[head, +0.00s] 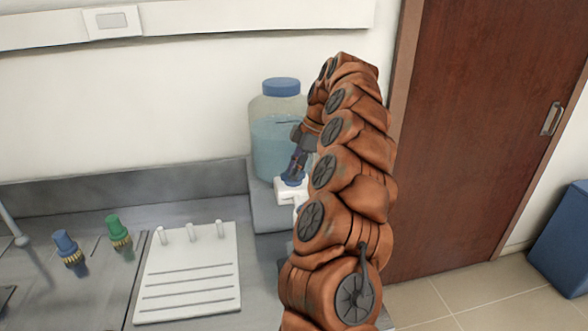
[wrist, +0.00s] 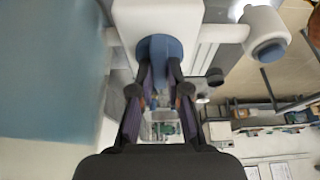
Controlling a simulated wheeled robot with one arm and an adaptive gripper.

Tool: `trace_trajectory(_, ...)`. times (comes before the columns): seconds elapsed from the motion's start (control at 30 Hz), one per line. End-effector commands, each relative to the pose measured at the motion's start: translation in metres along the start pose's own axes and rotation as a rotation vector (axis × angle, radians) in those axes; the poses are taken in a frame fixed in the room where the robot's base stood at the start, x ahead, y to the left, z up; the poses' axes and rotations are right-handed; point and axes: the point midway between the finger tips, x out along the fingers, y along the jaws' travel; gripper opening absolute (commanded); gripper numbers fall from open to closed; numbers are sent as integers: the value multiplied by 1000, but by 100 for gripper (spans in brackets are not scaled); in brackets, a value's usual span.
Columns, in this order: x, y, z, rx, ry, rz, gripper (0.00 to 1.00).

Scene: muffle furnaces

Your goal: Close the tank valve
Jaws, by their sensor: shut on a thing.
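The tank (head: 272,143) is a clear container with a blue lid, part full of blue liquid, at the middle of the head view. Its white valve (head: 287,194) sticks out low at the front. In the wrist view the white valve body (wrist: 140,14) is at the top, with a blue handle (wrist: 160,47) below it. My gripper (wrist: 160,75) is shut on the blue handle, one finger on each side. In the head view my gripper (head: 297,168) is in front of the tank, just above the valve. My arm hides the tank's right side and part of the valve.
The tank stands on a grey raised block (head: 262,208) by the wall. A white rack (head: 190,275) with pegs lies on the counter at left, beside green (head: 119,234) and blue (head: 68,248) taps. A brown door (head: 470,130) and blue bin (head: 562,240) are at right.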

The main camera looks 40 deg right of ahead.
Motion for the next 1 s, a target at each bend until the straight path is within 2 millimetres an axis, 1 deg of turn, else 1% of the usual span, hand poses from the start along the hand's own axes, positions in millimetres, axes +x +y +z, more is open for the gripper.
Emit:
trace_trajectory(0.47, 1, 0, 1, -10, -1, -5, 0)
trace_trajectory(0.5, 1, 0, 1, -10, -1, -4, 20)
trace_trajectory(0.7, 0, 0, 1, -10, -1, -4, 40)
trace_trajectory(1.0, 0, 0, 0, -9, -1, -4, 41)
